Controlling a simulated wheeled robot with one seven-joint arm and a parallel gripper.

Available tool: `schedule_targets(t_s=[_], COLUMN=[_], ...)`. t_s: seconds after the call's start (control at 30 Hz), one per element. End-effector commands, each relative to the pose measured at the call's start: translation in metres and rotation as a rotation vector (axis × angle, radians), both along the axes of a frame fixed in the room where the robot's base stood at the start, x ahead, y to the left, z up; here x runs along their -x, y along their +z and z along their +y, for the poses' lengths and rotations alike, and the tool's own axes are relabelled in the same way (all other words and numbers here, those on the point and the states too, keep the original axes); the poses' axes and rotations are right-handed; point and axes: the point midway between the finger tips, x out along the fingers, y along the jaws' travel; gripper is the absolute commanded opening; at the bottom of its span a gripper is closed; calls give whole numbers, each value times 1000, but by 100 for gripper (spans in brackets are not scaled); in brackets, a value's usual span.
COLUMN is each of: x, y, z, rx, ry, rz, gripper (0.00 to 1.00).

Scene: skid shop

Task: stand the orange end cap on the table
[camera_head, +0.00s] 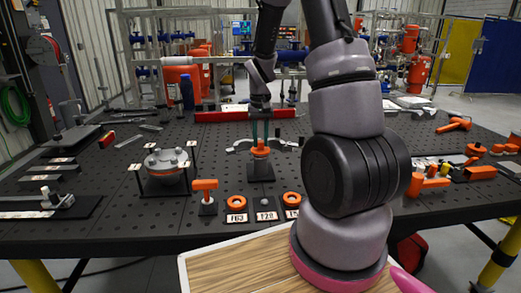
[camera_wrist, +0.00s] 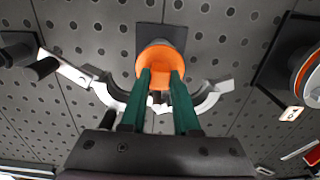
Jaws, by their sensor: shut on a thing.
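The orange end cap (camera_head: 260,151) is between the green fingers of my gripper (camera_head: 260,140), near the middle of the table (camera_head: 110,222). In the wrist view the orange end cap (camera_wrist: 160,58) shows as a rounded orange piece, and the fingertips of my gripper (camera_wrist: 161,78) close on it from both sides. A small black stand (camera_head: 261,172) is directly below the cap; whether the cap touches it I cannot tell. The fingers hide part of the cap.
Silver curved clamp arms (camera_wrist: 105,92) flank the fingers. A flanged disc (camera_head: 166,160) on a black stand is to the left. A red beam (camera_head: 225,116) lies behind. Orange parts crowd the right side.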

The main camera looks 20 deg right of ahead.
Motion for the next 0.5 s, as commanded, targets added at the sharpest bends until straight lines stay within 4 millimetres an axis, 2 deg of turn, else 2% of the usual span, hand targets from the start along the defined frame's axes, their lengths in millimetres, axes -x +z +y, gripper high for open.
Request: schedule_targets(t_s=[0.17, 0.5], x=[-1, -1], y=[6, 30], z=[0, 0], rx=[0, 0], ry=[0, 1], rz=[-3, -4], gripper=[0, 0])
